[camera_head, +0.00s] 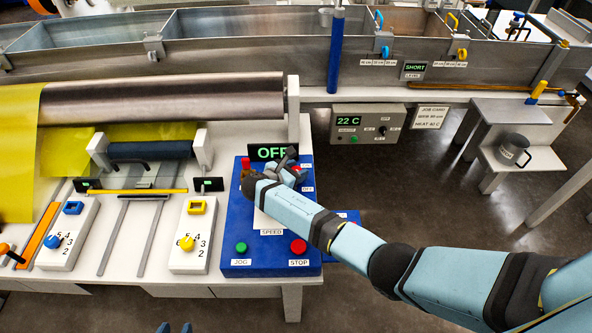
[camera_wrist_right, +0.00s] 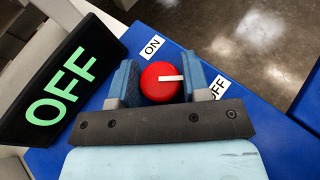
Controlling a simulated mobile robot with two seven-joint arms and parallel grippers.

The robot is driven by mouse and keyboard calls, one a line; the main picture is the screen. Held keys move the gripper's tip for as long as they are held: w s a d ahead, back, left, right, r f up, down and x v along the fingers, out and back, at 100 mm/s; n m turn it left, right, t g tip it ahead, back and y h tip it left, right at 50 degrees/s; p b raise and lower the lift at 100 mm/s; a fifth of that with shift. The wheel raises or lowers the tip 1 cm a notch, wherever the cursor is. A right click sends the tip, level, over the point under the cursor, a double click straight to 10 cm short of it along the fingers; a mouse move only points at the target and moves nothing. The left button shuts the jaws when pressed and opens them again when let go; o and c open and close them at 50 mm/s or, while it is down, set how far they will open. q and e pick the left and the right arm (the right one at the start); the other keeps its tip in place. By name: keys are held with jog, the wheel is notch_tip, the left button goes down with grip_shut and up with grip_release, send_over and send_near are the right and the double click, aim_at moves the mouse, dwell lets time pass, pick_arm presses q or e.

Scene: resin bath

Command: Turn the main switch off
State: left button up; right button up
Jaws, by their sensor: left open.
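The main switch is a round red knob with a white pointer bar, seen in the right wrist view (camera_wrist_right: 160,84). Its pointer points right, toward the OFF label (camera_wrist_right: 218,87); the ON label (camera_wrist_right: 152,47) is above it. My right gripper (camera_wrist_right: 161,80) has one blue finger on each side of the knob, with no clear gap. In the head view my right gripper (camera_head: 284,170) is over the upper right of the blue panel (camera_head: 229,222) and hides most of the knob. The display (camera_head: 273,152) reads OFF.
The blue panel also has a green JOG button (camera_head: 241,248), a red STOP button (camera_head: 298,247) and a SPEED control hidden by my arm. White dial boxes (camera_head: 69,235) stand left. A roller (camera_head: 165,97) lies behind. A grey mug (camera_head: 513,150) sits on the right stand.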

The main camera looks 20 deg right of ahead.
jog(key=o, duration=0.3)
jog(key=v, duration=1.2)
jog(key=shift+s+a, duration=0.2)
jog(key=shift+a, duration=0.1)
jog(key=shift+s+a+r, duration=0.25)
jog(key=shift+s+a, duration=0.05)
jog(key=shift+a, duration=0.15)
